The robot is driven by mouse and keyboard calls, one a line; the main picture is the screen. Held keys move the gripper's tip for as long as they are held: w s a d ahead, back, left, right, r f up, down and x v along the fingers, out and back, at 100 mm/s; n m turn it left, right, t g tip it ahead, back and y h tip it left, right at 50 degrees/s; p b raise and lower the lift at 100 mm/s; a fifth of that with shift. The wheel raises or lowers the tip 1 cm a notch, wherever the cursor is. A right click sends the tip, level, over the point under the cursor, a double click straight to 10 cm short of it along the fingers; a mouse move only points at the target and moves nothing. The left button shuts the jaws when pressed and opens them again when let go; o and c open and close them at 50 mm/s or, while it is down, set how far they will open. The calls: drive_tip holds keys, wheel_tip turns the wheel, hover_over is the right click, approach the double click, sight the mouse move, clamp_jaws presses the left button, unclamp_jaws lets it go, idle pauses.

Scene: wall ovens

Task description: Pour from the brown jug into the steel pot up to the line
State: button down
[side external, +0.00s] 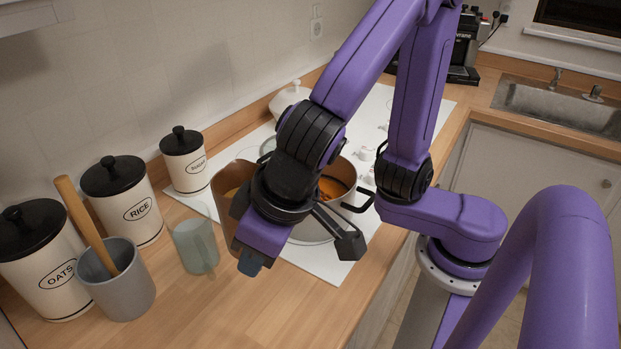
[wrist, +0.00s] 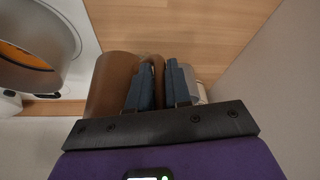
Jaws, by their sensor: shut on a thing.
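The brown jug (side external: 229,180) is at the left of my gripper in the side view, partly hidden behind my wrist. It also shows in the wrist view (wrist: 110,85). My gripper (wrist: 158,85) is shut on the jug's handle, one blue-grey finger on each side. The steel pot (side external: 345,170) stands on the white hob, just right of the jug and partly behind my wrist. Orange contents show inside it. The pot's rim shows at the left of the wrist view (wrist: 55,75). I cannot make out the line or any stream.
A grey crock (side external: 120,285) with a wooden handle and canisters for oats, rice (side external: 130,215) and sugar (side external: 186,172) are further left. A white lidded pot (side external: 289,98) is behind. The front counter is clear.

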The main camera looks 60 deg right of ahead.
sight(247, 164)
drive_tip(key=w+d+f+m+h, duration=0.1)
drive_tip(key=w+f+m, duration=0.2)
drive_tip(key=w+d+f+m+h, duration=0.1)
drive_tip(key=w+f+m, duration=0.2)
drive_tip(key=f, duration=0.1)
drive_tip(key=w+d+f+m+h, duration=0.1)
drive_tip(key=w+f+m, duration=0.2)
drive_tip(key=shift+w+d+f+h, duration=0.25)
drive_tip(key=shift+d+h, duration=0.05)
drive_tip(key=shift+w+d+f+m+g, duration=0.3)
drive_tip(key=shift+f+m, duration=0.15)
drive_tip(key=shift+m, duration=0.15)
drive_tip(key=r+y, duration=0.1)
drive_tip(key=r, duration=0.2)
drive_tip(key=d+r+y, duration=0.1)
drive_tip(key=r, duration=0.3)
drive_tip(key=d+r+y, duration=0.1)
drive_tip(key=r, duration=0.3)
drive_tip(key=shift+d+m, duration=0.15)
drive_tip(key=shift+m, duration=0.15)
drive_tip(key=shift+s+d+r+y, duration=0.1)
drive_tip(key=shift+d+r+y, duration=0.35)
drive_tip(key=shift+r+y, duration=0.15)
drive_tip(key=shift+s+d+r+y, duration=0.1)
drive_tip(key=shift+d+r+y, duration=0.3)
drive_tip(key=shift+r+y, duration=0.15)
drive_tip(key=shift+w+r, duration=0.1)
drive_tip(key=shift+r, duration=0.05)
drive_tip(key=shift+d+r+y, duration=0.75)
drive_tip(key=shift+d+r, duration=0.2)
